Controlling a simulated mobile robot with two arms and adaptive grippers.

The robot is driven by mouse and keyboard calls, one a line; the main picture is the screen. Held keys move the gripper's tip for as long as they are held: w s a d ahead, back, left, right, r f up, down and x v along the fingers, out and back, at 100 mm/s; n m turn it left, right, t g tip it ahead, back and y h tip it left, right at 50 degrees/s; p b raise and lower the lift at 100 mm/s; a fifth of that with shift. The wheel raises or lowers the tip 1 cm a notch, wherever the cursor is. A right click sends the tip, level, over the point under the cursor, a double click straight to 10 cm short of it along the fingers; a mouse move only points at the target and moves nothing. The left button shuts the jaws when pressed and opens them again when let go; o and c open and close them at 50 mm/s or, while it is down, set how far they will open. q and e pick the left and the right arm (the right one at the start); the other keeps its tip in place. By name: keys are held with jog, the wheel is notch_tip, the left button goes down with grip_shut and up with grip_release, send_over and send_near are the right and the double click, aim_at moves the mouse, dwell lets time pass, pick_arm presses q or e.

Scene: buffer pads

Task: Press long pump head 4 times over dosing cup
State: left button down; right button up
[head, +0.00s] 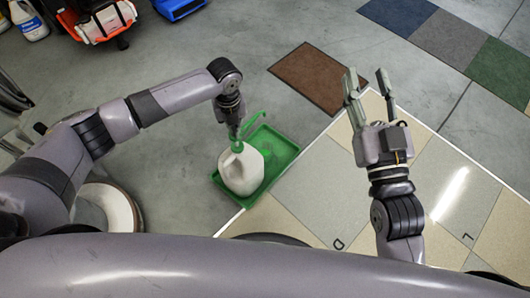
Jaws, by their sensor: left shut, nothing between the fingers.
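A white jug (241,174) stands in a green tray (284,151) on the floor. The green pump (237,147) is on top of the jug, and a long curved green spout (255,117) rises toward the upper right. My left gripper (235,130) is shut and points down right over the pump. It hides part of the pump head, and I cannot tell whether it touches it. I cannot make out a dosing cup. My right gripper (367,82) is open and empty, raised well to the right of the jug.
A brown mat (311,76) lies beyond the tray. Blue, grey and green mats (447,38) lie at the upper right. An orange and white machine (100,20), a blue bin (178,8) and a white bottle (28,22) stand at the upper left. The tiled floor is clear.

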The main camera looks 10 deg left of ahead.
pick_arm(q)
jog(key=shift+r+p, duration=0.3)
jog(key=shift+p, duration=0.05)
jog(key=shift+r+p, duration=0.25)
jog(key=shift+p, duration=0.05)
jog(key=shift+r+p, duration=0.3)
jog(key=shift+r, duration=0.25)
pick_arm(e)
notch_tip(320, 180, down, 11)
jog(key=s+d+g+h, duration=0.1)
jog(key=d+g+h, duration=0.1)
jog(key=g, duration=0.4)
jog(key=shift+s+g, duration=0.15)
jog(key=shift+g, duration=0.15)
pick_arm(q)
jog(key=shift+f, duration=0.1)
pick_arm(e)
jog(key=shift+a+r, duration=0.1)
